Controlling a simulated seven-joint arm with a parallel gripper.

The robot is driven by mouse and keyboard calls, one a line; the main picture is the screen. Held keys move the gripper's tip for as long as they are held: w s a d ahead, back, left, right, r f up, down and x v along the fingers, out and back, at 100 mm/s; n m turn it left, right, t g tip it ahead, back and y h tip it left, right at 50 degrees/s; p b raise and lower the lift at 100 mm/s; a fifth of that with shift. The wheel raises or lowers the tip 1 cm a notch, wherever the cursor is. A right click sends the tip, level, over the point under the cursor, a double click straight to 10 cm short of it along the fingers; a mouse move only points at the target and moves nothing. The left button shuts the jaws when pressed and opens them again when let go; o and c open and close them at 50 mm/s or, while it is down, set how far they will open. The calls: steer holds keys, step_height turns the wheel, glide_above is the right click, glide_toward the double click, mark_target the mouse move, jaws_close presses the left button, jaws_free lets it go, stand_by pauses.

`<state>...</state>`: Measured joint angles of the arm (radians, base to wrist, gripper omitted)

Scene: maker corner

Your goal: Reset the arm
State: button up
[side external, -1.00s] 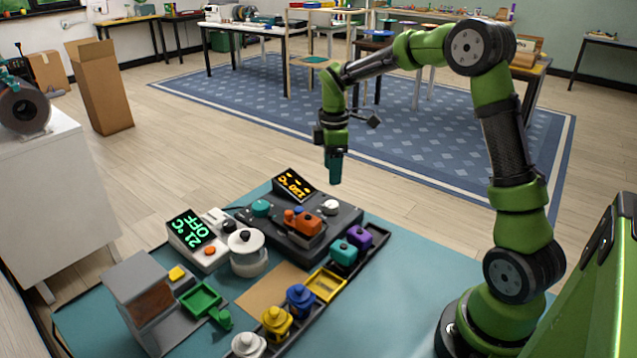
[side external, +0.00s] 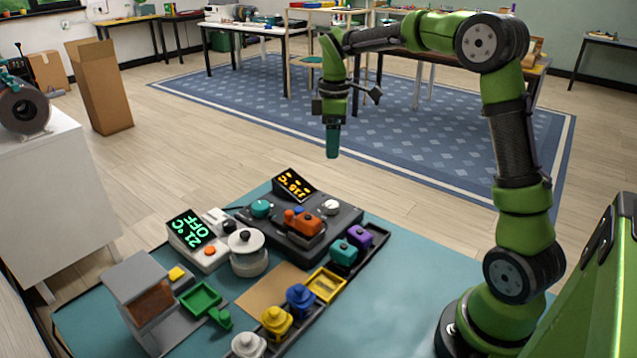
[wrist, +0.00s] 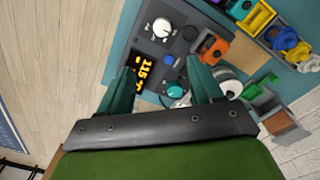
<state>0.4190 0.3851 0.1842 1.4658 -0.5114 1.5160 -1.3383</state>
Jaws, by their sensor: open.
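My gripper (side external: 333,141) hangs in the air above the far edge of the teal work mat (side external: 395,290), pointing down and clear of everything. In the wrist view its two teal fingers (wrist: 160,92) stand apart with nothing between them. Below it is a dark grey device (side external: 345,218) with a lit orange display (side external: 294,185), a teal knob (side external: 261,208), a white knob (side external: 331,207) and an orange block (side external: 305,223) on top. The device also shows under the fingers in the wrist view (wrist: 177,45).
A white unit with a green display (side external: 191,228) reads 21 °C OFF. A white lidded pot (side external: 248,262) stands beside it. A dark rack (side external: 376,243) holds purple, teal, blue and yellow pieces. A grey dispenser (side external: 125,275) and green tray (side external: 201,298) stand at front left. The mat's right side is clear.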

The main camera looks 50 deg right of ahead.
steer(key=s+a+r+m+t+y, duration=0.1)
steer(key=s+a+r+m+t, duration=0.1)
steer(key=s+a+m, duration=0.3)
steer(key=s+a+r+m+t+y, duration=0.1)
steer(key=s+a+m+t, duration=0.4)
steer(key=s+a, duration=0.5)
steer(key=s+r+m, duration=0.1)
steer(key=s, duration=0.3)
steer(key=shift+s+a+m, duration=0.3)
steer(key=shift+s+a, duration=0.05)
steer(key=shift+a, duration=0.05)
